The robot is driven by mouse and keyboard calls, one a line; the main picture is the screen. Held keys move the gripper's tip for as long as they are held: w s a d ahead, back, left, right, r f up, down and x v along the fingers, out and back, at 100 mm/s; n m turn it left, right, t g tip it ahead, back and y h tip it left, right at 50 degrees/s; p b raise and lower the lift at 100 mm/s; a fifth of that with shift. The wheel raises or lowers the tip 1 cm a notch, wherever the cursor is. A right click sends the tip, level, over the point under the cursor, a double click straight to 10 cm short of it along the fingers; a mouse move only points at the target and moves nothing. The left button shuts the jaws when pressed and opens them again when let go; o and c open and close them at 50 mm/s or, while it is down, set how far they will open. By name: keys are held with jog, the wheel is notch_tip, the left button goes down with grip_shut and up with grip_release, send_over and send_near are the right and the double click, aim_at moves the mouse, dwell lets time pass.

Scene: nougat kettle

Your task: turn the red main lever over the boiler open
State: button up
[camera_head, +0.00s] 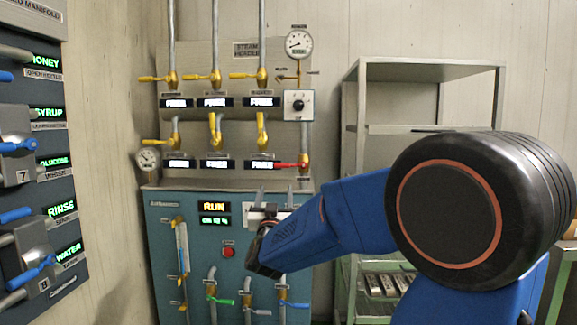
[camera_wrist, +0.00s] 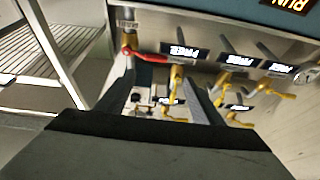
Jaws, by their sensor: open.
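The red main lever (camera_head: 289,165) lies level at the lower right of the steam header panel, pointing left from its vertical pipe, above the blue boiler cabinet. In the wrist view, which is turned upside down, the red lever (camera_wrist: 146,56) shows beyond the fingertips, nearer the left finger. My gripper (camera_head: 276,190) is just below the lever in the head view, fingers pointing up and spread. The wrist view also shows my gripper (camera_wrist: 160,72) open, with nothing held between the fingers. No contact with the lever is visible; the exact gap cannot be told.
Yellow levers (camera_head: 215,125) sit on pipes left of the red one, with lit labels between rows. A dial switch (camera_head: 298,104) and a gauge (camera_head: 299,43) are above. A metal shelf rack (camera_head: 430,70) stands right; a valve manifold (camera_head: 70,220) is left.

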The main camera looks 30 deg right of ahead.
aim_at(282, 165)
jog(key=shift+h, duration=0.4)
jog(key=x, duration=1.7)
jog(key=shift+d, duration=0.45)
jog(key=shift+r, duration=0.1)
jog(key=shift+m, duration=0.3)
jog(key=c, duration=1.5)
